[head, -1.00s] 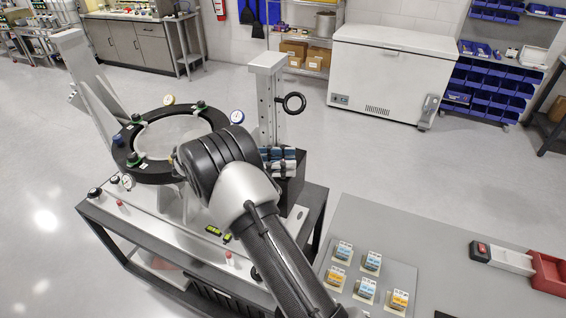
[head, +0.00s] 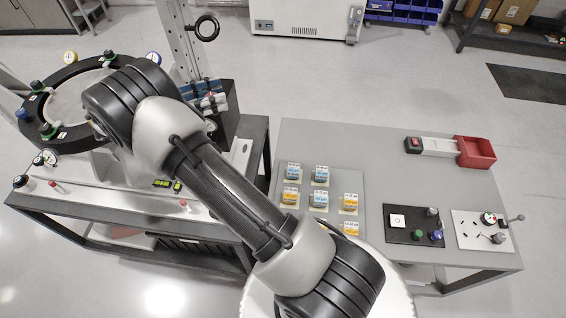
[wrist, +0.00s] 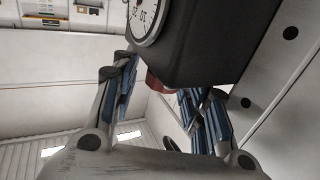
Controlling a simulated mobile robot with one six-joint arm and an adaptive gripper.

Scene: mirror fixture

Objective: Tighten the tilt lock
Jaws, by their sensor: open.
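The mirror fixture is a black ring (head: 31,106) around a pale disc (head: 80,98), with green-based clamps on its rim. My arm covers its right side. My gripper (head: 203,95) is beside a black box (head: 228,130) near the perforated upright post (head: 180,40). In the wrist view my gripper (wrist: 163,86) has its blue-padded fingers apart. A dark box (wrist: 205,40) with a white dial (wrist: 146,18) is above and beyond them. A small red part (wrist: 155,82) shows between the fingers, partly hidden by the box. I cannot tell whether it is the tilt lock.
A black ring handle (head: 207,28) sticks out from the post. A grey table (head: 350,150) at right holds blue and orange blocks, a black panel (head: 405,212) with knobs, a white panel (head: 472,243) and a red bin (head: 475,152). Open floor lies behind.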

